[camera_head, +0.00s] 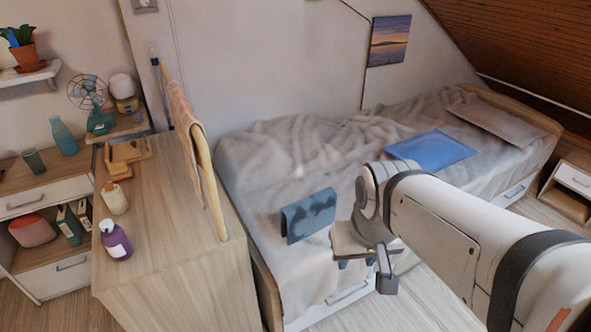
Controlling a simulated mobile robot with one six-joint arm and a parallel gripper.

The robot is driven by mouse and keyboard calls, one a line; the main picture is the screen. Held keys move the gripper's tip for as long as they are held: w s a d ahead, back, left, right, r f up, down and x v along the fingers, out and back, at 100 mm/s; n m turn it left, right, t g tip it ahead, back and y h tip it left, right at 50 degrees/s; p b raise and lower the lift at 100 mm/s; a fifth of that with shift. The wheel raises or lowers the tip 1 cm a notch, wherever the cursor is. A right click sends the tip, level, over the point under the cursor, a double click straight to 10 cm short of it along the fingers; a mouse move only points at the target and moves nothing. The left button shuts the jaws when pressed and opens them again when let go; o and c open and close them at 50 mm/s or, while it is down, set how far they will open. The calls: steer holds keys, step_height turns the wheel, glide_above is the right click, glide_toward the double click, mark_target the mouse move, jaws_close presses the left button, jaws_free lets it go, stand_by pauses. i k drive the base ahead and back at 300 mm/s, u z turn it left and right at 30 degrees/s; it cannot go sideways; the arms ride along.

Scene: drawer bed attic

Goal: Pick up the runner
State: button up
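No thing is plainly marked as the runner. A dark blue-grey folded cloth (308,215) with darker patches stands out at the near side of the bed and may be it; a flat blue cloth or pad (432,150) lies farther back on the bed. A pinkish cloth (184,112) hangs over a wooden rail. My gripper (357,264) is just right of and below the blue-grey cloth in the picture, pointing down, apart from it. Its small dark fingertips look spread, with nothing seen between them. My arm hides part of the bed.
The bed (275,155) has a rumpled grey cover and a pillow (495,122). A wooden cabinet (175,200) at left carries a purple bottle (116,241), a cream bottle (115,198) and a wooden tray (127,152). A nightstand (565,186) stands at right. Some floor shows in front of the bed.

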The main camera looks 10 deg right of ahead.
mark_target(300, 220)
steer(key=u, duration=0.05)
steer(key=i, duration=0.9)
steer(key=z, duration=0.05)
